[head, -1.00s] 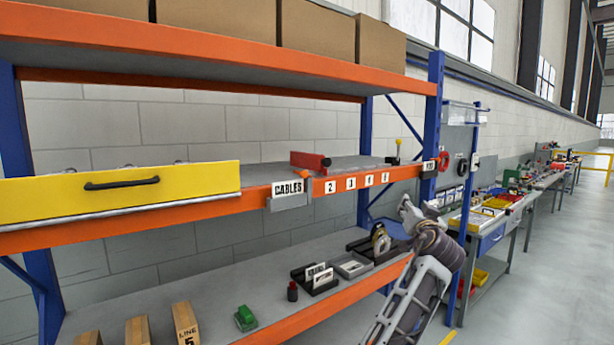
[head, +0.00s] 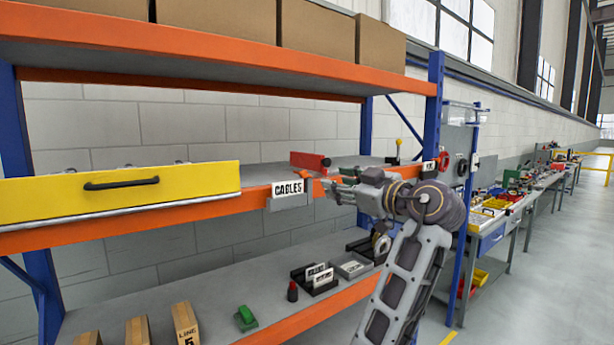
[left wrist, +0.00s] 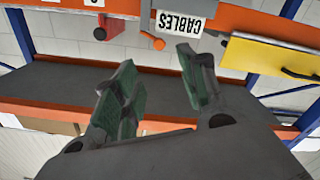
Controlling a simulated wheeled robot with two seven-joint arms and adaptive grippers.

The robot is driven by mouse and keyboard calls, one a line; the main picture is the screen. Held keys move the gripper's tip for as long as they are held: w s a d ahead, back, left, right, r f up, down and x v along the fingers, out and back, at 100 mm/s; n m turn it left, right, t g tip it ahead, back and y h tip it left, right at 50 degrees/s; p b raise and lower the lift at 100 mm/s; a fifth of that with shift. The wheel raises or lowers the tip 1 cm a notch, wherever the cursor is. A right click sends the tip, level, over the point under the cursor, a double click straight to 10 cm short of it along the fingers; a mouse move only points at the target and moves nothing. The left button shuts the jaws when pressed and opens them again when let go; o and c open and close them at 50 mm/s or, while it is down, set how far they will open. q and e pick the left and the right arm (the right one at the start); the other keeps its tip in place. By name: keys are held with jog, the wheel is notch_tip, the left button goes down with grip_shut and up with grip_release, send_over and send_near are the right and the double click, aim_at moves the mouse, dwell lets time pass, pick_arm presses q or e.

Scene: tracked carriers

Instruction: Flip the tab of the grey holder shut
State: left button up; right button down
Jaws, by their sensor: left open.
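The grey holder (head: 273,204) sits on the orange shelf edge and carries a white CABLES card (head: 288,188). It also shows upside down in the left wrist view, with its card (left wrist: 182,17). A small orange piece, which looks like the tab (left wrist: 152,41), sticks out beside the card. In the head view an orange bit shows at the holder's upper right, partly blocked by my fingers. My left gripper (head: 338,186) is just right of the holder, fingers pointing at it. In the left wrist view my left gripper (left wrist: 160,72) is open and empty, apart from the tab. My right gripper is not in view.
A yellow drawer (head: 120,196) with a black handle is left of the holder. The lower shelf holds a green object (head: 245,318), black card holders and a grey tray (head: 352,266). A blue upright (head: 431,120) stands right.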

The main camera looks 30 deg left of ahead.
aim_at(305, 174)
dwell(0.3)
pick_arm(q)
jog(key=p+x, duration=0.4)
jog(key=x, duration=0.8)
jog(key=shift+w+r, duration=0.1)
jog(key=shift+r, duration=0.05)
jog(key=shift+p+x, duration=0.3)
jog(key=shift+x, duration=0.6)
